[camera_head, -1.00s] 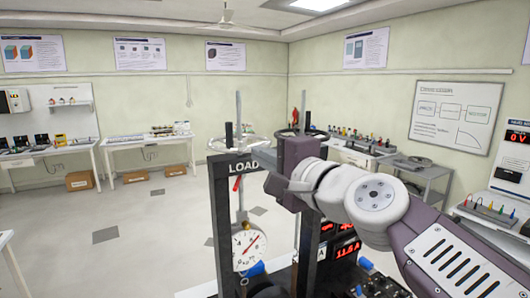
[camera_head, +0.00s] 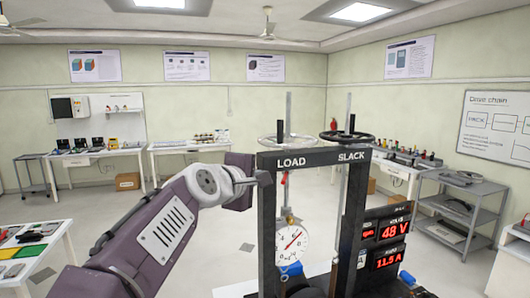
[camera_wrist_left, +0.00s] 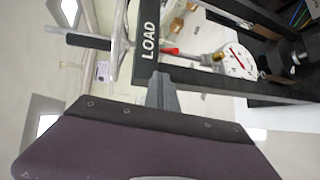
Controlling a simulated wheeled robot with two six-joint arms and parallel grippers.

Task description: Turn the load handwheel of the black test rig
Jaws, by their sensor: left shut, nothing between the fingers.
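The black test rig (camera_head: 312,157) stands at the centre right in the head view, with LOAD and SLACK on its top beam. The silver load handwheel (camera_head: 285,146) lies flat above the LOAD label; a dark handwheel (camera_head: 347,137) is above SLACK. My left gripper (camera_head: 262,178) is shut and empty beside the rig's left upright, just below the load wheel's height. In the left wrist view its closed fingertips (camera_wrist_left: 162,92) are near the beam; I cannot tell whether they touch it. The load wheel rim (camera_wrist_left: 114,50) shows there too. My right gripper is not in view.
A round dial gauge (camera_head: 291,243) hangs inside the rig frame. Red displays (camera_head: 393,230) read 48 V and about 11.5 A. A grey shelf cart (camera_head: 455,208) stands at right, a table (camera_head: 62,250) at left. Open floor lies behind.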

